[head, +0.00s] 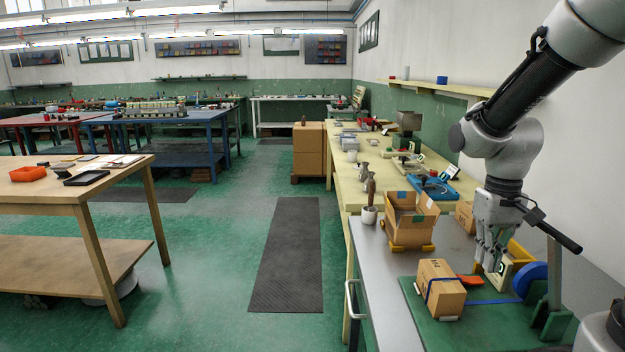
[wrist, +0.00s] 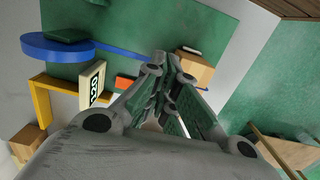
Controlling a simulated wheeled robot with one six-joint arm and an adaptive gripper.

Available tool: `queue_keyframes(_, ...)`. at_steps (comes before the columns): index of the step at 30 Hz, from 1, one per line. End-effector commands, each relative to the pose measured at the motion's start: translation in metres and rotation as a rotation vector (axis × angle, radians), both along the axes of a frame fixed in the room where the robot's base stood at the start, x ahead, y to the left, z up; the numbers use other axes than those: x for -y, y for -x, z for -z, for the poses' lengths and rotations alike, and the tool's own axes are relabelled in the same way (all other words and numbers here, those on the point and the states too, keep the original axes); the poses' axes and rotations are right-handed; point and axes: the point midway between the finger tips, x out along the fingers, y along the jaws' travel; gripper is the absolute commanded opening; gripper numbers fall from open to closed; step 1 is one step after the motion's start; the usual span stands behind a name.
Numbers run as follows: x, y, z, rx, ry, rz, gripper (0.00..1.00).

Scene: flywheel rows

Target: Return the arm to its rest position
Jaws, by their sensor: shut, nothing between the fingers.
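My gripper (head: 490,262) points down over the right side of the green mat on the grey bench, in the head view. Its fingers are shut with nothing between them. It also shows in the wrist view (wrist: 168,85), where its fingers fill the middle. My arm reaches in from the upper right and is bent at the elbow. A closed cardboard box (head: 441,290) with a blue strap stands on the mat, left of the gripper and apart from it. A pale block with dark marks (head: 499,276) is right beside the fingertips; I cannot tell if they touch.
A blue strap roll (head: 530,279) in a green holder stands right of the gripper. An open cardboard box (head: 409,219) stands behind on the bench.

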Motion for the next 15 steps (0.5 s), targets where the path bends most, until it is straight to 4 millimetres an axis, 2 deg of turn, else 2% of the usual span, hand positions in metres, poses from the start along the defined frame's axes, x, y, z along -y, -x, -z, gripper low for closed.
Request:
queue_keyframes(5,0.002,0.034,-0.03,0.067,-0.002,0.001,0.0)
queue_keyframes(12,0.006,0.093,-0.074,0.253,-0.005,0.008,0.0)
queue_keyframes(15,0.007,0.107,-0.087,0.334,-0.006,0.012,0.0)
